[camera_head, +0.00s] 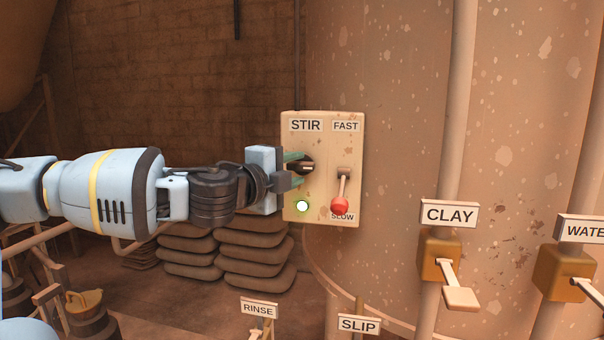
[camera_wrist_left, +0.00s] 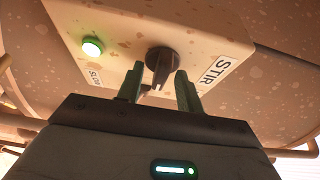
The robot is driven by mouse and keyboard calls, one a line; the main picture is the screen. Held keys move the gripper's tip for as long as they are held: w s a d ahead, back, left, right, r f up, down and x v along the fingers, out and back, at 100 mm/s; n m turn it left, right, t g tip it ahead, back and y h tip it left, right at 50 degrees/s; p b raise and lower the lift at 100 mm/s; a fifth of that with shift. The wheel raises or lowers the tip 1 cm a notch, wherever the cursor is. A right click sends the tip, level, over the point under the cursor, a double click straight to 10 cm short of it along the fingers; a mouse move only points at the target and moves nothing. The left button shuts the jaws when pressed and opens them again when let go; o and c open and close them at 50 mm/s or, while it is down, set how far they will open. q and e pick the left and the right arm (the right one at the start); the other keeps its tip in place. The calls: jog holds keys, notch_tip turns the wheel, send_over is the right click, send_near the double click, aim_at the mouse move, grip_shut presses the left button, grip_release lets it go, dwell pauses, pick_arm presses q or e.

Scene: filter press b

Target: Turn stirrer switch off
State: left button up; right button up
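The stirrer switch is a dark rotary knob (camera_head: 306,165) under the STIR label on a cream control panel (camera_head: 322,190). It also shows in the left wrist view (camera_wrist_left: 162,62), with its grip bar between the fingertips. My left gripper (camera_head: 296,168) reaches in from the left at the knob; in the left wrist view its two green fingers (camera_wrist_left: 160,85) stand apart on either side of the bar. A gap seems to show beside the bar; contact cannot be told. A round lamp (camera_head: 302,206) below the knob glows green. My right gripper is not in view.
A red-knobbed lever (camera_head: 340,205) sits right of the switch, down by the SLOW label. CLAY (camera_head: 461,298) and WATER (camera_head: 584,286) valve handles stand at lower right. Stacked sacks (camera_head: 253,255) lie below. A large speckled tank (camera_head: 400,120) is behind the panel.

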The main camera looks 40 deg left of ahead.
pick_arm(q)
jog(key=shift+w+r, duration=0.1)
jog(key=shift+w, duration=0.4)
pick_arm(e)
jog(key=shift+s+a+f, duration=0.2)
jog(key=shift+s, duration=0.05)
